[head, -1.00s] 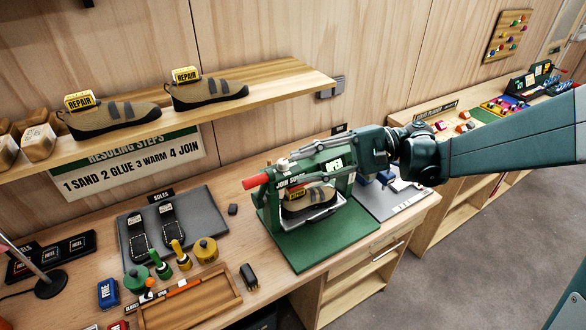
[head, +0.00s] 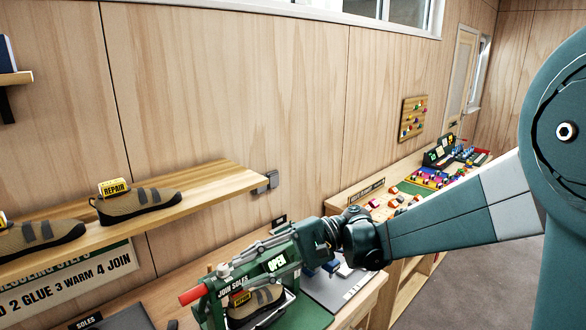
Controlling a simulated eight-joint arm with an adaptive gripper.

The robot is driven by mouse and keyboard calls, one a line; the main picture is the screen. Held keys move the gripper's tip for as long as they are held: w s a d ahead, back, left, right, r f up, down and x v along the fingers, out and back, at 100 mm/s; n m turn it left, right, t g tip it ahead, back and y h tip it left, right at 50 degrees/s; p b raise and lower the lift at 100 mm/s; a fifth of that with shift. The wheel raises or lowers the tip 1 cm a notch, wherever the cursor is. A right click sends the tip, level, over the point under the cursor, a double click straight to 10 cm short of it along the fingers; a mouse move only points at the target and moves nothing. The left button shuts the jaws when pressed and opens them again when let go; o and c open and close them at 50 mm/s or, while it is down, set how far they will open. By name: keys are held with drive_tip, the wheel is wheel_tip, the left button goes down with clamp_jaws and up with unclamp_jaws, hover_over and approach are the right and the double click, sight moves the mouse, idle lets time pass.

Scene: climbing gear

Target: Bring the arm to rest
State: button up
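My arm reaches in from the right in the head view, and my gripper (head: 262,245) is at the top of the green sole press (head: 210,308). Its grey finger links lie along the press top, close to the press frame; contact is unclear. The fingertips are small and partly lost against the press, so I cannot tell whether they are open or shut. A tan shoe (head: 262,300) with a yellow REPAIR tag sits inside the press.
A wooden shelf (head: 215,181) above left holds tan shoes with REPAIR tags, one at its middle (head: 140,200). A grey mat (head: 335,292) lies right of the press. A side bench with coloured pieces (head: 440,178) stands farther right. The space above the press is clear.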

drive_tip(key=s+d+f+t+h, duration=0.2)
drive_tip(key=s+d+t+h, duration=0.2)
drive_tip(key=d, duration=0.7)
drive_tip(key=s+d+f+t+h, duration=0.3)
drive_tip(key=s+d+t+h, duration=0.1)
drive_tip(key=d, duration=0.7)
drive_tip(key=s+d+f+t+h, duration=0.3)
drive_tip(key=s+d+t+h, duration=0.2)
drive_tip(key=d, duration=0.6)
drive_tip(key=shift+s+d+h, duration=0.2)
drive_tip(key=shift+d+h, duration=0.05)
drive_tip(key=shift+h, duration=0.35)
drive_tip(key=shift+c, duration=0.3)
